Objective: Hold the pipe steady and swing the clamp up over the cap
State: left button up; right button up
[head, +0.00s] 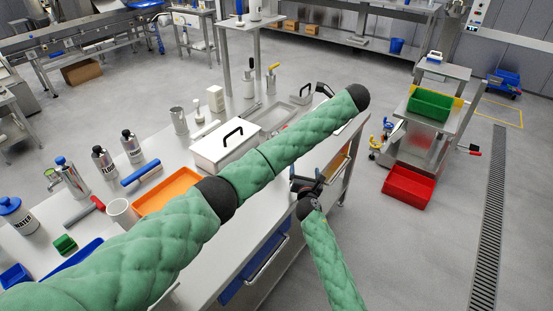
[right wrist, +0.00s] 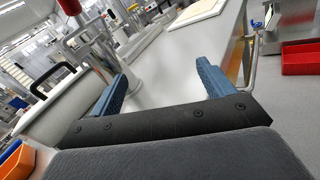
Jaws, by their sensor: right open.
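My right gripper (head: 305,186) is at the front edge of the steel table, beyond the end of my right forearm. In the right wrist view its two blue fingers (right wrist: 160,88) stand wide apart with nothing between them. An upright metal fitting (right wrist: 88,46) stands on the table past the left finger, apart from it. It may be the pipe; the clamp and cap cannot be told apart on it. In the head view my left arm crosses over the table and hides that spot. My left gripper does not show.
A white box with a black handle (head: 225,151) and an orange tray (head: 150,199) are on the table (head: 185,252). Bottles stand at the left. A cart with a green bin (head: 430,104) and a red bin (head: 408,186) are at the right. The floor between is clear.

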jog(key=a, duration=0.2)
jog(key=w+a+r+n, duration=0.1)
jog(key=a, duration=0.2)
jog(key=a+r+n+y, duration=0.1)
jog(key=a, duration=0.1)
jog(key=shift+w+a+r, duration=0.25)
jog(key=shift+w+a, duration=0.15)
jog(key=w+a+n, duration=0.1)
jog(key=w, duration=0.1)
jog(key=w+a+f+n, duration=0.1)
jog(key=a, duration=0.1)
jog(key=shift+w, duration=0.4)
jog(key=shift+w+f, duration=0.15)
jog(key=shift+w, duration=0.4)
jog(key=shift+w+a, duration=0.2)
jog(key=shift+w, duration=3.5)
jog(key=c, duration=1.4)
jog(key=shift+o, duration=0.2)
